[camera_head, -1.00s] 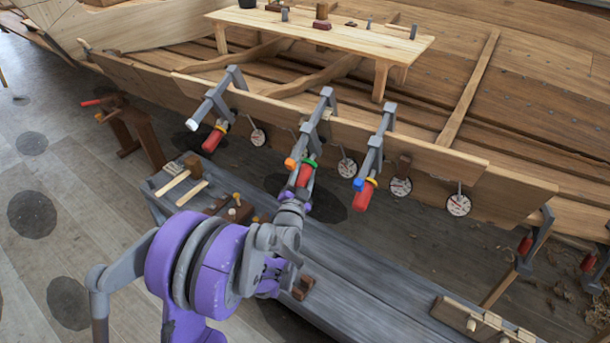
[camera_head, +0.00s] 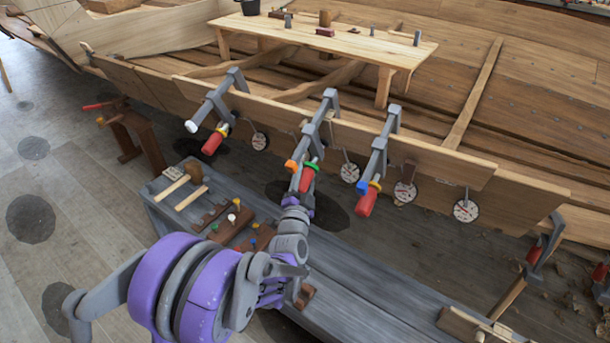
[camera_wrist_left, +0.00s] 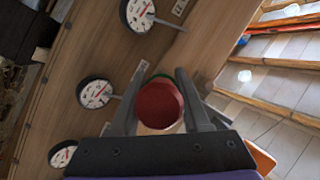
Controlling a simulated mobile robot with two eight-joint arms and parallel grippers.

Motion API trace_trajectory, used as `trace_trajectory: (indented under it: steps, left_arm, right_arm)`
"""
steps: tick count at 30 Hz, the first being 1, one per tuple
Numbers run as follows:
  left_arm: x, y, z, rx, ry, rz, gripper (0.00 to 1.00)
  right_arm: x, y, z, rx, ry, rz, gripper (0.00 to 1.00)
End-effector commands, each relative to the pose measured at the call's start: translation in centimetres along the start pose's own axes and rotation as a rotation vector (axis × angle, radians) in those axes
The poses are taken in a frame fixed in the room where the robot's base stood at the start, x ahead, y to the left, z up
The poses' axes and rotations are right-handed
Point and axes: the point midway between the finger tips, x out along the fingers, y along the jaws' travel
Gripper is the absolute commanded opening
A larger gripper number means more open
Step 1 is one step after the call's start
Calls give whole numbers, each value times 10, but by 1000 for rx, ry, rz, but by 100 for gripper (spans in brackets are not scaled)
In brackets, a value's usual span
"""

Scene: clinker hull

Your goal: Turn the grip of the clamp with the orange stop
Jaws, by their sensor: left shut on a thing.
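The clamp with the orange stop (camera_head: 291,166) is the middle one of three grey clamps (camera_head: 317,127) on the hull plank. Its red grip (camera_head: 307,179) has a green collar (camera_head: 312,165) above it. My left gripper (camera_head: 303,184) reaches it from below and is shut on the grip. In the left wrist view the round red end of the grip (camera_wrist_left: 159,104) sits between my two fingers (camera_wrist_left: 158,98), with a green edge behind it. The orange stop shows at the lower right (camera_wrist_left: 264,160). My right gripper is not in view.
A clamp with a white stop (camera_head: 191,126) is on the left, one with a blue stop (camera_head: 361,185) close on the right. Dial gauges (camera_head: 350,172) hang from the plank beside the clamps. A grey bench (camera_head: 365,270) with tools lies under my arm.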

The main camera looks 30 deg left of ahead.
Motion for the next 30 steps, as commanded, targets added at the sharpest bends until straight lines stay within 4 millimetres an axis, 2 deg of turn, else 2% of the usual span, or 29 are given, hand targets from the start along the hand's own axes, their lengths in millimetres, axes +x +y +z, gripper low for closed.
trace_trajectory:
  steps: [1, 2, 6, 17, 20, 30]
  left_arm:
    - [0, 0, 0, 0, 0, 1, 0]
    - [0, 0, 0, 0, 0, 1, 52]
    - [0, 0, 0, 0, 0, 1, 76]
    - [-4, 0, 0, -1, 0, 1, 76]
    - [-17, 0, 0, -1, 1, 1, 76]
    - [-84, 1, 0, 0, 1, 1, 76]
  right_arm:
    - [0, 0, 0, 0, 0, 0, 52]
    - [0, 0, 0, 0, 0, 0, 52]
    - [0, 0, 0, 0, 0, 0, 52]
    - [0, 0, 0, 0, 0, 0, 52]
    - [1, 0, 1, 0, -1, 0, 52]
    - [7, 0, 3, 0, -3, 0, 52]
